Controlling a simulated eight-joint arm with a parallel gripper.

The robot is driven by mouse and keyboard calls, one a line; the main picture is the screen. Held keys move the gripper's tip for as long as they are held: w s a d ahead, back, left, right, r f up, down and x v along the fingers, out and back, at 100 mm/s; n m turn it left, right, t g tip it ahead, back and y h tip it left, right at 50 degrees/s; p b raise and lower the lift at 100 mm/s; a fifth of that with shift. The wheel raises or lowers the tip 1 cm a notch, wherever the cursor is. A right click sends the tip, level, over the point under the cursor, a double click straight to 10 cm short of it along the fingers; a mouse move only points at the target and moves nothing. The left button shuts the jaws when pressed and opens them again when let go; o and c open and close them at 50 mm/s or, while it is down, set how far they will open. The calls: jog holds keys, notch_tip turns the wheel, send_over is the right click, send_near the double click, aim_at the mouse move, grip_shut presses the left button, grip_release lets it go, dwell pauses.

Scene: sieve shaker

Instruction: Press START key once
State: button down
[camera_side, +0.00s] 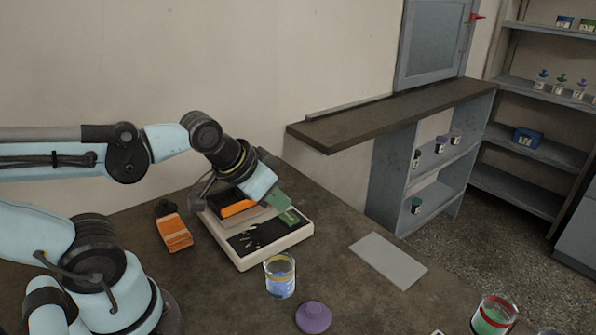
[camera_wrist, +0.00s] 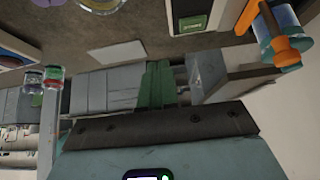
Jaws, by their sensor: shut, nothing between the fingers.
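The sieve shaker (camera_side: 293,240) is a cream-edged box on the dark bench, with a dark front panel and a small green display (camera_side: 290,217). The display also shows in the wrist view (camera_wrist: 191,22) at the top. The START key cannot be made out in either view. My gripper (camera_side: 279,203) has green fingers and hangs above the shaker, close to the display. In the wrist view my gripper (camera_wrist: 158,64) shows its green fingers together and empty. I cannot tell whether the fingertips touch the panel.
An orange item (camera_side: 173,233) stands left of the shaker. A glass jar with a blue label (camera_side: 280,278) and a purple lid (camera_side: 313,317) are in front of it. A grey plate (camera_side: 388,260) lies to the right. A raised shelf (camera_side: 400,112) runs behind.

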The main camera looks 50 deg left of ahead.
dwell(0.8)
jog(key=r+m+t+y, duration=0.1)
jog(key=r+m+t, duration=0.1)
jog(key=m, duration=0.6)
send_over(286, 219)
jog(key=shift+f, duration=0.1)
jog(key=shift+f, duration=4.4)
jog(key=shift+f, duration=0.2)
jog(key=shift+f, duration=0.25)
